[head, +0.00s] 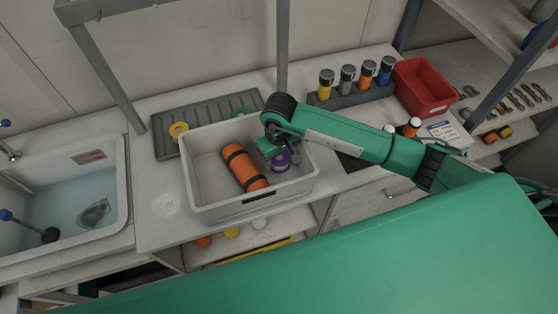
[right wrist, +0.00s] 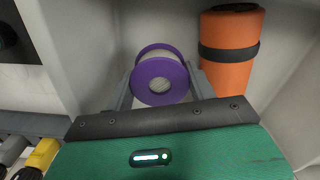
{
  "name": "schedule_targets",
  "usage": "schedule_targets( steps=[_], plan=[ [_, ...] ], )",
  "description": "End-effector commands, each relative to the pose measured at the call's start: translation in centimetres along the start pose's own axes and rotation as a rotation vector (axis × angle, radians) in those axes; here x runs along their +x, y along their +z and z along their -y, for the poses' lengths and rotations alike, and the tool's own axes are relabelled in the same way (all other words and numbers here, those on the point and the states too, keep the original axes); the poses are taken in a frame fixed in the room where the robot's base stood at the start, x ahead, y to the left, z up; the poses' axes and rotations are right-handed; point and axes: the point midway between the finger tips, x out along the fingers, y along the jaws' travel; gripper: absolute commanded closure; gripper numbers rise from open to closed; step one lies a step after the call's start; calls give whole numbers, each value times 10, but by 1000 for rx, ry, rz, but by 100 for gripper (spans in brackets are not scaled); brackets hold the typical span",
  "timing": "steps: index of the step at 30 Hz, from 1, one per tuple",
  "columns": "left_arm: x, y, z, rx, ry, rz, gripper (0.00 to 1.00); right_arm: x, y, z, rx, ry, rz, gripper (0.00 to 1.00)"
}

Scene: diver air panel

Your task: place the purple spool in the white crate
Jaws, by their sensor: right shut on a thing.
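The purple spool (head: 281,161) is at the right end inside the white crate (head: 212,209) in the head view. In the right wrist view the spool (right wrist: 174,70) sits between the two grey fingers, its purple flanges around a pale core. My right gripper (head: 274,150) reaches down over the crate's right part and is shut on the spool. The crate's pale walls (right wrist: 85,45) surround the spool in the wrist view. Whether the spool touches the crate floor I cannot tell. My left gripper is not in view.
An orange roll with black bands (head: 243,167) lies in the crate, left of the spool. A grey ribbed tray (head: 166,148) with yellow and green rings is behind. A sink (head: 80,195) lies left; a red bin (head: 424,88) and a rack of capped cylinders (head: 350,97) stand right.

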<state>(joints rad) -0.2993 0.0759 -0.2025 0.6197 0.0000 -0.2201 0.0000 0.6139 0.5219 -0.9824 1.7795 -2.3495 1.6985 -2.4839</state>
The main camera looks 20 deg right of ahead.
Motion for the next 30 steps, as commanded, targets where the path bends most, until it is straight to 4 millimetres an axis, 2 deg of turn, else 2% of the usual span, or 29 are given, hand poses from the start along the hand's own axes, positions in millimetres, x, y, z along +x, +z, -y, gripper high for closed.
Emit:
schedule_targets(
  steps=[4,11,23,24,30],
  plan=[
    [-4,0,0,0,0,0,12,10,1,0,0,0,2,68],
    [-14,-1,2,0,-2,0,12,39,0,0,0,-1,1,68],
    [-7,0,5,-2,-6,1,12,45,0,0,-1,1,-1,68],
    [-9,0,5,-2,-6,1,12,43,0,0,0,1,-1,36],
    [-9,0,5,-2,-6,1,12,43,0,0,0,1,-1,35]
  ],
)
